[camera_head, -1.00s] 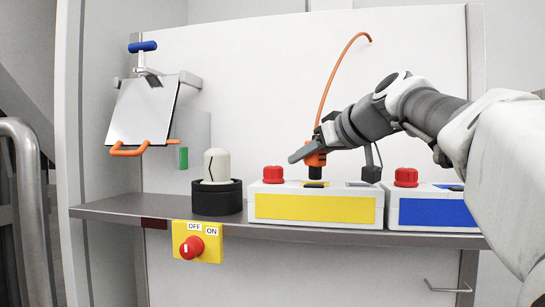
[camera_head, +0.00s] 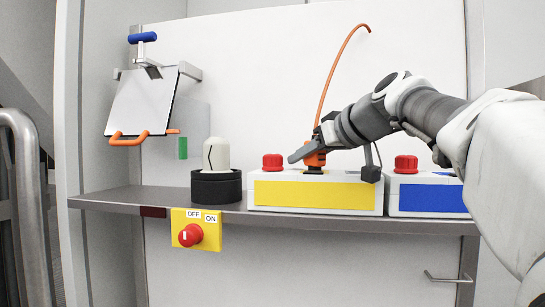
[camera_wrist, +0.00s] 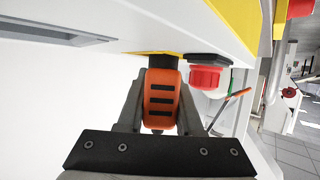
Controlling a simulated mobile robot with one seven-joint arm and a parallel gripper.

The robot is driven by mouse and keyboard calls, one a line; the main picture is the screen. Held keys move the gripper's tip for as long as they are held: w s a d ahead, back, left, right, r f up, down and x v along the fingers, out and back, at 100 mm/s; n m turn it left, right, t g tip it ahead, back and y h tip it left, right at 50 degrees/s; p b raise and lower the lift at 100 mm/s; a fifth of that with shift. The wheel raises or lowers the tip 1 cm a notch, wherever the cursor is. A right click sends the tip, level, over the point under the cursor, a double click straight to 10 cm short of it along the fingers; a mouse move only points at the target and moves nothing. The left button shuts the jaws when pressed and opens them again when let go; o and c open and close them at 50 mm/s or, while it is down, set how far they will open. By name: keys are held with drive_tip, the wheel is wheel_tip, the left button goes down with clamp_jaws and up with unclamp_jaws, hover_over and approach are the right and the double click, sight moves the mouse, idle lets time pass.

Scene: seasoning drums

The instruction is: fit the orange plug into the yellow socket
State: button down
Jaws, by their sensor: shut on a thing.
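The orange plug (camera_head: 315,155) is upright with its orange cable (camera_head: 330,85) rising from the top. My gripper (camera_head: 308,153) is shut on it, and the wrist view shows the orange plug (camera_wrist: 161,97) between both fingers. The plug's lower end meets the top of the white box with the yellow front panel (camera_head: 315,194), at the dark yellow-box socket (camera_head: 314,171). The socket's opening is hidden by the plug, and I cannot tell how deep the plug sits.
A red button (camera_head: 272,162) stands left of the plug on the same box. A box with a blue panel (camera_head: 430,198) stands close on the right. A white-topped black cylinder (camera_head: 216,187) is to the left on the shelf (camera_head: 120,202). A yellow switch plate (camera_head: 212,238) hangs below.

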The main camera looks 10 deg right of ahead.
drive_tip(key=shift+f, duration=0.3)
drive_tip(key=c, duration=0.5)
unclamp_jaws()
drive_tip(key=b+v, duration=0.1)
drive_tip(key=v, duration=1.6)
drive_tip(key=shift+s, duration=0.2)
drive_tip(key=shift+d+r, duration=0.1)
drive_tip(key=shift+d, duration=0.05)
